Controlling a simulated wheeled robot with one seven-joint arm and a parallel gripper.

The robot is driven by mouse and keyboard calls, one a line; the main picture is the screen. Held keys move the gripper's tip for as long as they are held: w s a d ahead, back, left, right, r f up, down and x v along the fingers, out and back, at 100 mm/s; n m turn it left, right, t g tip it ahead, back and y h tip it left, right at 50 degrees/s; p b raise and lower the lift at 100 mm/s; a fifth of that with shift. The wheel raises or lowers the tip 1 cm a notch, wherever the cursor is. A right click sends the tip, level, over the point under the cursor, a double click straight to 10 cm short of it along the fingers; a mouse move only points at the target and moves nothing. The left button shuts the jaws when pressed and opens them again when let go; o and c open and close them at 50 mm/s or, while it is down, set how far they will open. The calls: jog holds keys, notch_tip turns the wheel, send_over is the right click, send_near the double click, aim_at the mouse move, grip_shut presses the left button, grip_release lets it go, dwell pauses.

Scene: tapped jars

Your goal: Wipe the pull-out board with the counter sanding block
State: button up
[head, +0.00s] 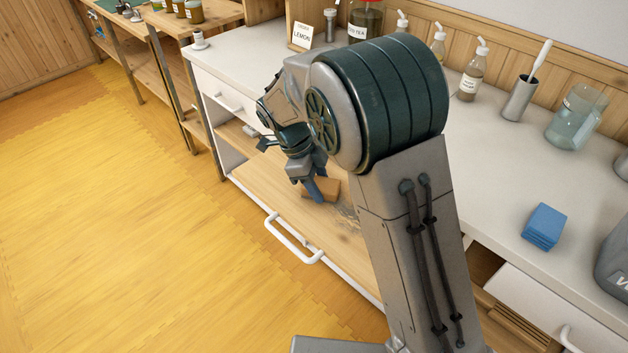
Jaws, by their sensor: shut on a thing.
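The pull-out board (270,190) is a wooden surface drawn out below the white counter, with a white bar handle (293,240) at its front. A tan, brownish block (326,188), which looks like the sanding block, is at the board's surface. My gripper (318,190) is shut on it, with a blue finger in front of part of the block. A pale, dusty patch (347,214) shows on the board just right of the block. My arm hides the right part of the board. I cannot tell whether the block presses on the board.
Open yellow floor (120,200) lies to the left.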

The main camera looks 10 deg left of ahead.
aim_at(330, 191)
jog(key=shift+s+d+b, duration=0.4)
jog(key=shift+s+d, duration=0.65)
jog(key=shift+d, duration=0.3)
jog(key=shift+s+d, duration=0.1)
jog(key=shift+s+d+b, duration=0.4)
jog(key=shift+s+d, duration=0.35)
jog(key=shift+d, duration=0.25)
jog(key=shift+s+d+b, duration=0.35)
jog(key=shift+s+d, duration=0.4)
jog(key=shift+d, duration=0.2)
jog(key=shift+s+d+b, duration=0.3)
jog(key=shift+s+d, duration=0.5)
jog(key=shift+d, duration=0.2)
jog(key=shift+s+d+b, duration=0.25)
jog(key=shift+s+d, duration=0.5)
jog(key=shift+d, duration=0.25)
jog(key=shift+f, duration=0.1)
jog(key=shift+s+d+b, duration=0.2)
jog(key=shift+s+d, duration=0.6)
jog(key=shift+d, duration=0.2)
jog(key=shift+s+d+b, duration=0.2)
jog(key=shift+s+d, duration=0.6)
jog(key=shift+d, duration=0.2)
